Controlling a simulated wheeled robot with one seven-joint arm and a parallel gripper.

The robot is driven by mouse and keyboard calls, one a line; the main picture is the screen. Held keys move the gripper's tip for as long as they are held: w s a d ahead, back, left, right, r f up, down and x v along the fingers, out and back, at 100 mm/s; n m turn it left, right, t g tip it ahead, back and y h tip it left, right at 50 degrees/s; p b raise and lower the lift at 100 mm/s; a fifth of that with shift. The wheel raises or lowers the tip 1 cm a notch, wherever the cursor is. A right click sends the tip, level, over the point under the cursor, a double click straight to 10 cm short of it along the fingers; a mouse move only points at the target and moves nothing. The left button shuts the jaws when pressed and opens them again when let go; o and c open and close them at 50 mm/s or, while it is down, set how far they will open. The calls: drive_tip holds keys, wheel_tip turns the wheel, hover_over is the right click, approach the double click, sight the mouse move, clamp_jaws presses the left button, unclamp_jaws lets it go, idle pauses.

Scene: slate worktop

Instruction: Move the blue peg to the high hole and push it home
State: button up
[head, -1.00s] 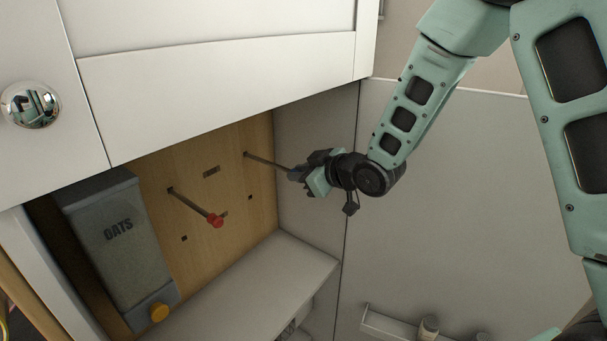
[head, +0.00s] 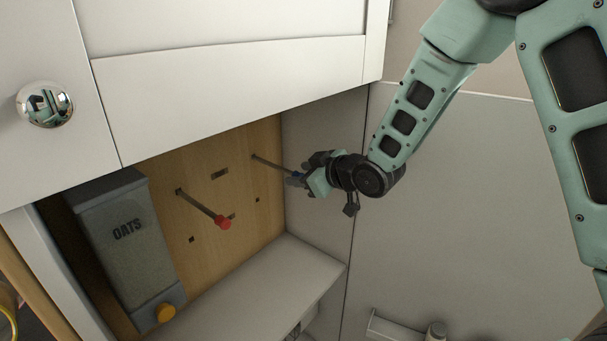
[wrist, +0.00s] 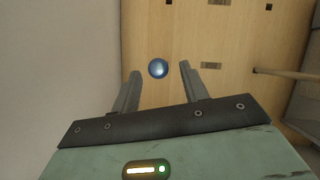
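The blue peg's round end (wrist: 158,68) shows in the wrist view between and just beyond the fingertips, with a gap on each side. In the head view the peg's thin grey shaft (head: 272,164) sticks out of the upper right of a wooden hole board (head: 240,187). My gripper (head: 297,174) is at the peg's outer end, its fingers open; it also shows in the wrist view (wrist: 159,74). Several small dark holes, some wide and some square, dot the board; a wide one (head: 220,174) lies left of the peg. The blue end is partly hidden in the head view.
A red-ended peg (head: 222,222) sticks out of the board to the left and lower. A grey OATS box (head: 122,240) stands at the cupboard's left. A white door (head: 230,90) hangs above, a side wall (head: 325,140) is on the right, and a white shelf (head: 265,290) lies below.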

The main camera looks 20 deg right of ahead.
drive_tip(key=shift+s+d, duration=0.1)
drive_tip(key=b+v, duration=0.7)
drive_tip(key=v, duration=1)
drive_tip(key=shift+s, duration=0.1)
